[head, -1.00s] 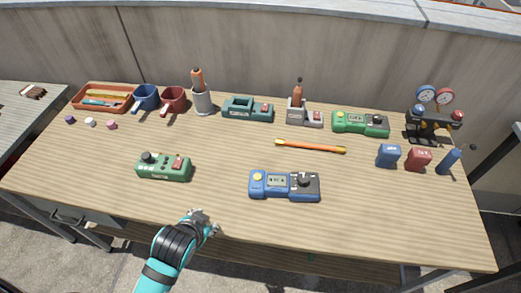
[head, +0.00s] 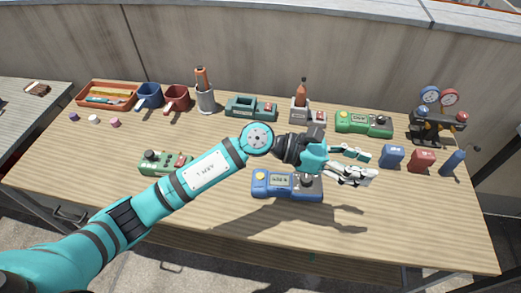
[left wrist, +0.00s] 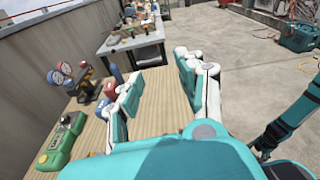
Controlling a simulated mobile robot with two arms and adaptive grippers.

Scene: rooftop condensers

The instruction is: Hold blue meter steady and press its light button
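The blue meter (head: 272,189) lies on the table's front middle, with a yellow button (head: 260,177) at its left, a small display and a dark knob at its right. My left arm passes just behind and above it and partly covers its knob end. My left gripper (head: 371,166) is open and empty, above the table to the right of the meter, fingers pointing right. In the left wrist view its spread fingers (left wrist: 158,68) have only table between them; the blue meter is not seen there. What seems to be my right gripper (left wrist: 262,152) shows small at the lower right, its fingers unclear.
A green box (head: 153,163) lies partly behind my arm. The table's front right is clear.

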